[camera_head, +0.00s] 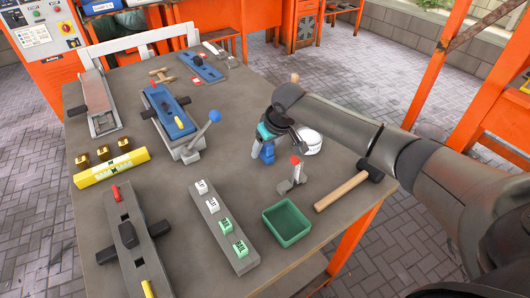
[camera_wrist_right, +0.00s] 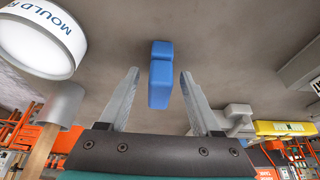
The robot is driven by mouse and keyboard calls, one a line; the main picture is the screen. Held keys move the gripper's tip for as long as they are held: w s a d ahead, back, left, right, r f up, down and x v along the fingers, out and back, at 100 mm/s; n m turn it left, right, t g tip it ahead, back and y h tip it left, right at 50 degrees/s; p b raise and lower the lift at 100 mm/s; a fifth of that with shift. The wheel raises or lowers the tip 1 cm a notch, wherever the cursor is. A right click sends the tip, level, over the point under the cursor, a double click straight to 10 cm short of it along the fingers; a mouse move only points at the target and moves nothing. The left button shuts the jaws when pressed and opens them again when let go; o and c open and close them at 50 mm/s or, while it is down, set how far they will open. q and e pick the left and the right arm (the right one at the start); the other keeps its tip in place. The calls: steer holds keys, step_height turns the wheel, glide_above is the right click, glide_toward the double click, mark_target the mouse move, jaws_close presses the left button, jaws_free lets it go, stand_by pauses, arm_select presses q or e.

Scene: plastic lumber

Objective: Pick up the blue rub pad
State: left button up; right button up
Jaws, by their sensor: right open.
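The blue rub pad (camera_wrist_right: 160,78) stands on the grey table between the two fingertips of my right gripper (camera_wrist_right: 159,98) in the right wrist view. The fingers are spread, with a gap on each side of the pad. In the head view, the pad (camera_head: 267,152) shows just below my right gripper (camera_head: 265,137), whose arm comes in from the right and hides part of it. My left gripper is not in view.
A white round tub (camera_head: 309,143) stands close on the right of the pad. A red-tipped toggle clamp (camera_head: 293,176), a mallet (camera_head: 343,189) and a green tray (camera_head: 286,222) lie nearer. A lever-handled blue fixture (camera_head: 168,112) stands left.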

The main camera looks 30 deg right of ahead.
steer(key=shift+w+f, duration=0.15)
steer(key=shift+f, duration=0.3)
jaws_close()
stand_by(0.4)
